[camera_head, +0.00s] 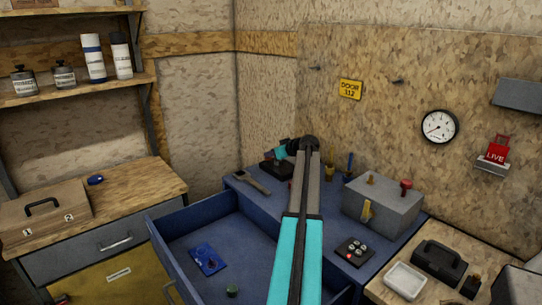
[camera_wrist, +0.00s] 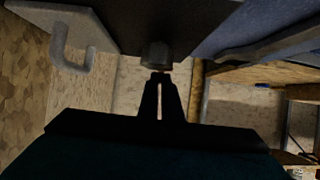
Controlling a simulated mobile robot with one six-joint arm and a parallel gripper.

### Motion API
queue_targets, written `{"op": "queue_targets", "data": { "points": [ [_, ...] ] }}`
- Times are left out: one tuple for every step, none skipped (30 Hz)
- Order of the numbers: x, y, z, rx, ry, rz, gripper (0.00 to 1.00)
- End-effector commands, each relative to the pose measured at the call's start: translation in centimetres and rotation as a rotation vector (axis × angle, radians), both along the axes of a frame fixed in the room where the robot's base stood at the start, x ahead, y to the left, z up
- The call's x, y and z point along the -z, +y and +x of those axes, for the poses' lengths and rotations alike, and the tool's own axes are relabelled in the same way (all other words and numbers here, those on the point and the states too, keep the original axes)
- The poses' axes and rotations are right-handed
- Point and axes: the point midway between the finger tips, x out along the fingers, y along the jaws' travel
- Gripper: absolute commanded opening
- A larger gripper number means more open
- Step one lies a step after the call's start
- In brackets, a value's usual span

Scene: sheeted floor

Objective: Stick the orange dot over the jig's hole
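My gripper (camera_wrist: 158,76) shows in the wrist view as two dark fingers close together with a narrow slit between them. A grey block-like piece (camera_wrist: 157,54) sits right at the fingertips; I cannot tell whether they hold it or it lies beyond. In the head view my arm reaches over the blue bench top (camera_head: 251,195), its end turned left near the back wall, and the fingers are not clear there. I can make out no orange dot. A blue plate with dark marks (camera_head: 208,260) lies in the open drawer; I cannot tell whether it is the jig.
The blue drawer (camera_head: 158,247) stands open and also holds a small green item (camera_head: 232,290). A grey box (camera_head: 381,209) with knobs and a small black button panel (camera_head: 353,252) are on the bench. A white tray (camera_head: 405,281) stands right. A wooden case (camera_head: 45,215) is left.

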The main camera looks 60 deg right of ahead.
Motion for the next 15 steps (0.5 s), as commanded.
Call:
{"op": "queue_targets", "data": {
  "points": [
    [-0.02,0.00,0.00,0.000,0.000,0.000,0.00],
    [-0.02,0.00,0.00,0.000,0.000,0.000,0.00],
    [-0.02,0.00,0.00,0.000,0.000,0.000,0.00],
    [-0.02,0.00,0.00,0.000,0.000,0.000,0.00],
    [-0.02,0.00,0.00,0.000,0.000,0.000,0.00],
    [0.00,0.00,0.00,0.000,0.000,0.000,0.00],
    [0.02,0.00,0.00,0.000,0.000,0.000,0.00],
    [0.05,0.00,-0.01,0.000,0.000,0.000,0.00],
    [0.10,0.00,0.00,0.000,0.000,0.000,0.00],
    [0.15,0.00,0.00,0.000,0.000,0.000,0.00],
    [0.21,0.00,0.00,0.000,0.000,0.000,0.00],
    [0.27,0.00,0.00,0.000,0.000,0.000,0.00],
    [0.33,0.00,0.00,0.000,0.000,0.000,0.00],
    [0.38,-0.01,-0.01,0.000,0.000,0.000,0.00],
    [0.46,0.00,0.00,0.000,0.000,0.000,0.00]
  ]
}}
